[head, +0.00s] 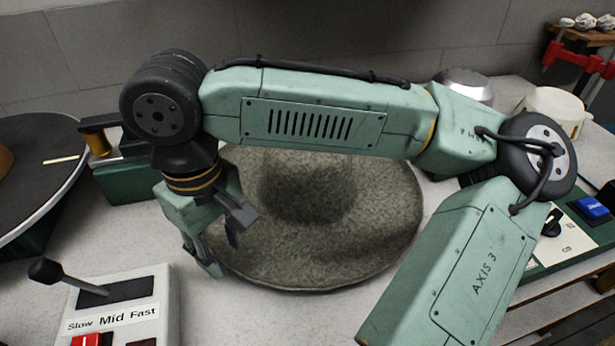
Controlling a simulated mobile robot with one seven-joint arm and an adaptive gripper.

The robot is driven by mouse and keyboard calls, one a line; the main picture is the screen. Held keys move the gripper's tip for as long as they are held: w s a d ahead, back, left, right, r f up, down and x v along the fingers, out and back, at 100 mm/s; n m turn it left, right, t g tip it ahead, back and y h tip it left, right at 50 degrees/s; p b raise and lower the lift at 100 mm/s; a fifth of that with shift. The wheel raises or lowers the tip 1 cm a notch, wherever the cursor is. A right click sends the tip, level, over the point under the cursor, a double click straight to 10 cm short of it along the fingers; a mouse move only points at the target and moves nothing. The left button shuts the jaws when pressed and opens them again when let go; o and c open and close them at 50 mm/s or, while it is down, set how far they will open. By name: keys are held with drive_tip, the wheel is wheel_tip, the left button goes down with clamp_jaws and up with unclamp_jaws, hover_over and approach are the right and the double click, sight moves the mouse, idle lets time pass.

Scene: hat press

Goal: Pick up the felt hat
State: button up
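The felt hat (335,255) is grey-brown and speckled, with a wide round brim. It rests on the pale worktop in the middle of the head view. The upper part of its crown is hidden behind my arm. My gripper (222,254) points down at the hat's left brim edge. Its fingers are apart with a gap between them. One finger shows just outside the brim edge and the other shows over the brim. I cannot tell whether either finger touches the felt.
A control box (122,310) with a lever and speed labels stands at front left. A dark round table (40,150) is at far left. A white bowl (553,108) and a metal dome (466,84) are at back right. A switch panel (575,232) is at right.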

drive_tip(key=shift+f, duration=0.5)
drive_tip(key=shift+c, duration=0.2)
clamp_jaws()
